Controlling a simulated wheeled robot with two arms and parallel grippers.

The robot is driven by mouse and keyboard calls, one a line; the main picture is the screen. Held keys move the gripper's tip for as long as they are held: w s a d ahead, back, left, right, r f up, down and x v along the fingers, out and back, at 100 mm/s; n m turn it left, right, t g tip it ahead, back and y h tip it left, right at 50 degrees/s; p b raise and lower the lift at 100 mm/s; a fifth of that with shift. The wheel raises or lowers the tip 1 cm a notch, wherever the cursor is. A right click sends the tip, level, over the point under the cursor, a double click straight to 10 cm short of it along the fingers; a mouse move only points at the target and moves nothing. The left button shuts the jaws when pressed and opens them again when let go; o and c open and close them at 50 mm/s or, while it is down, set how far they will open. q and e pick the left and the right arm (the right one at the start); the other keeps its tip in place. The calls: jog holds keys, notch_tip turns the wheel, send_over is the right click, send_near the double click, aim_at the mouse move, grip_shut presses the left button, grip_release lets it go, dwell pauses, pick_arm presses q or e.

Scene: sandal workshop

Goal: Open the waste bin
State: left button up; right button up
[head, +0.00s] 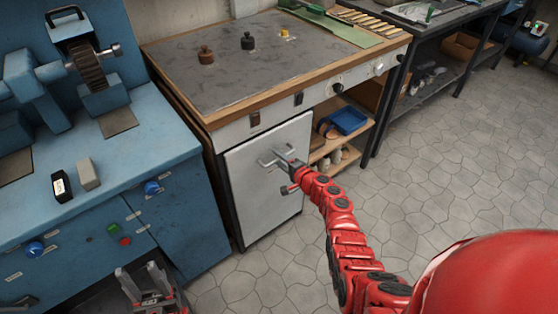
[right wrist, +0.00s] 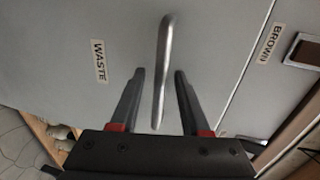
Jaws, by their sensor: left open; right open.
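The waste bin (head: 247,196) is a flat light-grey front under the left part of the workbench, and it looks closed. In the right wrist view its front (right wrist: 50,40) carries a label reading WASTE. A silver bar handle (right wrist: 164,50) stands out from it. My right gripper (head: 282,160) is at the handle in the head view. In the right wrist view its two open fingers stand either side of the bar, with a gap on both sides. My left gripper (head: 140,278) is open and empty at the bottom left, in front of the blue bench.
The workbench top (head: 230,80) holds small weights and a green board. Open shelves (head: 335,150) with a blue tray (head: 346,121) are right of the bin. A blue machine bench (head: 100,180) stands left. The tiled floor at right is clear.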

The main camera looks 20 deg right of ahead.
jog(key=shift+c, duration=0.3)
grip_shut()
dwell(1.2)
